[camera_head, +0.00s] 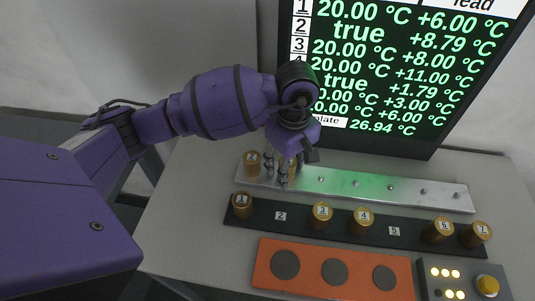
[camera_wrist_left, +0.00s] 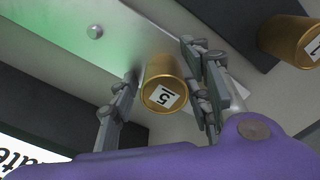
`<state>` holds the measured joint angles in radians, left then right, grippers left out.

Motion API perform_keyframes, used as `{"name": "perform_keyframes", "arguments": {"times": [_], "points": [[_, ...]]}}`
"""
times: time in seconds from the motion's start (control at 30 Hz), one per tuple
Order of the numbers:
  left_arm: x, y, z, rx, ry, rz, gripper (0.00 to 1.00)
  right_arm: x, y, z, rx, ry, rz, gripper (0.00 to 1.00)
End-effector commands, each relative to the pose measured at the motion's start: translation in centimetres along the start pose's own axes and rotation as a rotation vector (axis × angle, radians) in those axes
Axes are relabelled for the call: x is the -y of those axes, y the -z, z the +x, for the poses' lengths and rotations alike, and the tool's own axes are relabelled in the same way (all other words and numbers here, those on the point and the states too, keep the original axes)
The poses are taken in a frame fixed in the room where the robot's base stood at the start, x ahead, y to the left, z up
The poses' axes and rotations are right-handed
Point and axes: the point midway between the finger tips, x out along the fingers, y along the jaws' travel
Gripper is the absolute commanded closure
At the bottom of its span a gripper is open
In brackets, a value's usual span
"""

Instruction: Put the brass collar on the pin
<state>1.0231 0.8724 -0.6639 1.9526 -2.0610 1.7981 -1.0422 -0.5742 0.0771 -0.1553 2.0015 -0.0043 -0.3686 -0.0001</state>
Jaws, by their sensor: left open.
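A brass collar labelled 5 (camera_wrist_left: 162,84) stands between the fingers of my left gripper (camera_wrist_left: 163,100) in the wrist view. The gripper is open, with a finger on either side of the collar. In the head view my left gripper (camera_head: 283,178) is low over the left part of the silver plate (camera_head: 335,191) and mostly hides this collar. I cannot tell whether it is seated on a pin. A collar labelled 2 (camera_head: 252,163) stands at the plate's left end. Several bare pins (camera_head: 390,188) run along the plate to the right. My right gripper is out of view.
A dark rack (camera_head: 264,221) in front holds several brass collars; places 2 and 5 are empty. An orange block (camera_head: 309,270) with three dark discs and a box with a yellow button (camera_head: 488,285) lie nearer. A screen (camera_head: 410,75) stands behind.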

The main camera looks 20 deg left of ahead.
Motion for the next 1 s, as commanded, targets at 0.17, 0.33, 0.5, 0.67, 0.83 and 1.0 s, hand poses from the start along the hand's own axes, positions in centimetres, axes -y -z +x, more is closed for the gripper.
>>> {"name": "perform_keyframes", "arguments": {"times": [0.17,0.33,0.5,0.67,0.83,1.0], "points": [[-0.2,0.0,-0.8,-0.002,-0.006,0.001,0.55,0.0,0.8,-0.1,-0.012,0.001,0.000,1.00],[-0.3,0.1,-3.2,-0.004,-0.009,0.002,0.55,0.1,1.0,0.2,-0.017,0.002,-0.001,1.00],[-0.3,0.1,-7.0,-0.005,-0.009,0.003,0.55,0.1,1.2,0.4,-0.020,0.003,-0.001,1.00],[-0.2,0.0,-10.1,-0.003,-0.007,0.002,0.55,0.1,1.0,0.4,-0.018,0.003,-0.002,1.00],[-0.2,0.0,-12.0,-0.002,-0.005,0.001,0.55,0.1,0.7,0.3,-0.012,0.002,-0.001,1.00],[-0.1,0.0,-12.6,-0.001,-0.004,0.002,0.55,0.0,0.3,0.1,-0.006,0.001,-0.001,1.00]]}}
